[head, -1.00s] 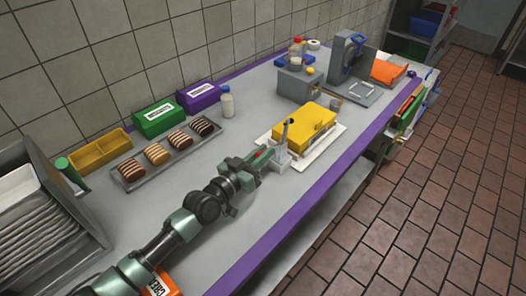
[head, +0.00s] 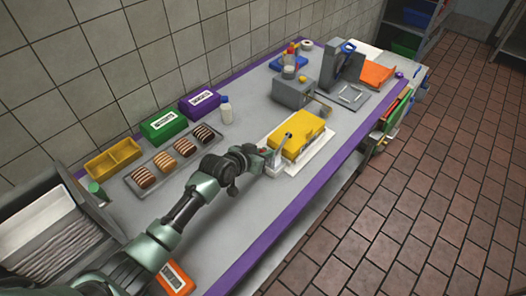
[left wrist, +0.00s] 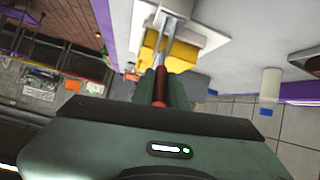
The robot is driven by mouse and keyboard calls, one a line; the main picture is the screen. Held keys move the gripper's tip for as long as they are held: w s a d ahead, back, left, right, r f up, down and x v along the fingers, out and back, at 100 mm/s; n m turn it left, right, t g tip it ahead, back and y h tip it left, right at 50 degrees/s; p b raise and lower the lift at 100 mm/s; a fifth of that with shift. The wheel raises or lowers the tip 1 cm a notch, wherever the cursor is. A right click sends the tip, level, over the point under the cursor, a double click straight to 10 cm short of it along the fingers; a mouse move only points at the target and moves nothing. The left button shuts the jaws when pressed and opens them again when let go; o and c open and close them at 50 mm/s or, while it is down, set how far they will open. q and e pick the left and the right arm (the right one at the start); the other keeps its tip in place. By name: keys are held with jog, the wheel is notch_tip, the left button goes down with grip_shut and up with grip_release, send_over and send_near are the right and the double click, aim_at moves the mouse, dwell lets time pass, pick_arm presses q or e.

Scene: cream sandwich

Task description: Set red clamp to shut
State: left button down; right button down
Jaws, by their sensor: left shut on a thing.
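The clamp (head: 274,163) is a grey metal piece at the near left end of a yellow block (head: 303,140) on a white board (head: 318,160). Its metal bar leans up over the block's edge. Its red handle (left wrist: 161,86) shows in the left wrist view, running between my fingers. My left gripper (head: 258,160) is at the clamp's near side, shut on the red handle. The fingers hide part of the handle, and its red does not show clearly in the head view. My right gripper is in neither view.
A tray (head: 178,160) of striped pastries, green (head: 163,124) and purple (head: 200,103) boxes and a small bottle (head: 226,110) stand to the left. A grey box (head: 293,92) and a slicer-like machine (head: 342,68) stand behind. The purple front edge of the counter is clear.

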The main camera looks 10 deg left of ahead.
pick_arm(q)
jog(key=shift+w+d+r+g, duration=0.1)
jog(key=shift+w+r+g, duration=0.05)
jog(key=shift+g, duration=0.15)
jog(key=c, duration=1.4)
grip_release()
jog(key=b+v, duration=0.1)
jog(key=v, duration=0.6)
jog(key=shift+s+r+b, duration=0.25)
jog(key=shift+r+b, duration=0.05)
jog(key=shift+b, duration=0.05)
